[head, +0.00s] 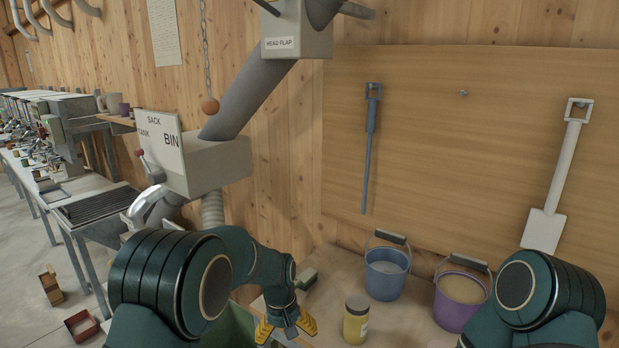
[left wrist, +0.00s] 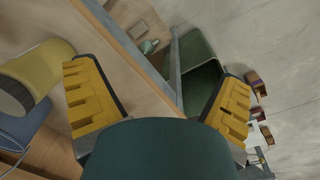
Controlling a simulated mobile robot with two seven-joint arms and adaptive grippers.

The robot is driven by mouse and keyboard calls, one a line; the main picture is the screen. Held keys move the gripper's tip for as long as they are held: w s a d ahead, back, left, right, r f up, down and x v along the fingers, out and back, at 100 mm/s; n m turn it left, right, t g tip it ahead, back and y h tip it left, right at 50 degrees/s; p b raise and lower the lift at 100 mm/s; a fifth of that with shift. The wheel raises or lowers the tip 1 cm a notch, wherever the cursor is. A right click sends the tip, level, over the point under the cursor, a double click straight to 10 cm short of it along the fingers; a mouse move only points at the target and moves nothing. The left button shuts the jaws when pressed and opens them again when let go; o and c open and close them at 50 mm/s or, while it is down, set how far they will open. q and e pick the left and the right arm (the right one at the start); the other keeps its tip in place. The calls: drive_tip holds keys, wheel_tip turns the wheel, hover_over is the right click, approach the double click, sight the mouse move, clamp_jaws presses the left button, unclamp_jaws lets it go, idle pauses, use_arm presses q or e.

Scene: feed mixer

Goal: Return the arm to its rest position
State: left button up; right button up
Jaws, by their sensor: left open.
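My left arm (head: 262,262) comes in from the left and bends down over the near edge of the bench. My left gripper (head: 286,330) is at its end, with yellow fingers pointing down. In the left wrist view, the fingers of this gripper (left wrist: 160,105) are wide apart with nothing held between them. My right arm (head: 545,290) shows only as a bent joint at the lower right. My right gripper is outside both views.
A yellow jar (head: 355,322) stands right of my left gripper, and also shows in the wrist view (left wrist: 42,68). A blue bucket (head: 385,275) and a purple bucket (head: 458,305) stand on the bench (head: 408,326). A green bin (left wrist: 201,72) lies below the bench edge.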

use_arm(q)
drive_tip(key=s+a+f+h, duration=0.1)
drive_tip(key=s+a+f, duration=0.3)
drive_tip(key=s+f, duration=0.65)
drive_tip(key=s+f+t+h, duration=0.2)
drive_tip(key=s+f, duration=0.4)
drive_tip(key=s, duration=0.7)
drive_tip(key=shift+a+b, duration=0.35)
